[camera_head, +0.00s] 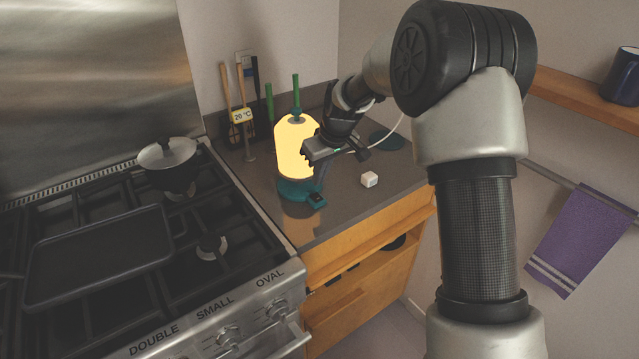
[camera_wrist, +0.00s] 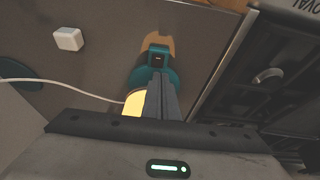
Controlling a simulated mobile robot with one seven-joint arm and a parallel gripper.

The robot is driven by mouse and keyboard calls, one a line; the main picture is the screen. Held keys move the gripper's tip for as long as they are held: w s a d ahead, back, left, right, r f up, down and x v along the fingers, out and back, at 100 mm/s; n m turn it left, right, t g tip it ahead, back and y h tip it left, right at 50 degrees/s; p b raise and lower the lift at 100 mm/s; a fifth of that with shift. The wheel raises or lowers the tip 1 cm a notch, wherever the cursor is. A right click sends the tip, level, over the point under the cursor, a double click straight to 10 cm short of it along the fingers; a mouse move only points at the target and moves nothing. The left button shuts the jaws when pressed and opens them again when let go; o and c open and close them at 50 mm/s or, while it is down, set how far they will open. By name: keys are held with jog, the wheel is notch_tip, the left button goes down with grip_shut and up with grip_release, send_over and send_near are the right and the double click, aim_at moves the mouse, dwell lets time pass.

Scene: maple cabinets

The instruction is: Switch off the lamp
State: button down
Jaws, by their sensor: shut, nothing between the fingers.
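The lamp (camera_head: 296,147) stands upright on the counter beside the stove, its shade glowing yellow. Its teal base also shows in the wrist view (camera_wrist: 145,78), with part of the lit shade. A small dark switch block (camera_head: 317,200) juts from the front of the base; it shows in the wrist view (camera_wrist: 157,58) just beyond my fingertips. My gripper (camera_head: 319,181) is shut and empty, its fingers pointing down close beside the lamp. In the wrist view the fingers (camera_wrist: 158,76) cover part of the base. I cannot tell whether the fingertips touch the switch.
A white cube (camera_head: 370,179) lies on the counter to the right. A white cord (camera_wrist: 60,86) runs to the lamp. The stove (camera_head: 262,235) with a pot (camera_head: 168,163) and griddle (camera_head: 100,255) is to the left. Utensils (camera_head: 240,105) stand behind.

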jog(key=v, duration=0.8)
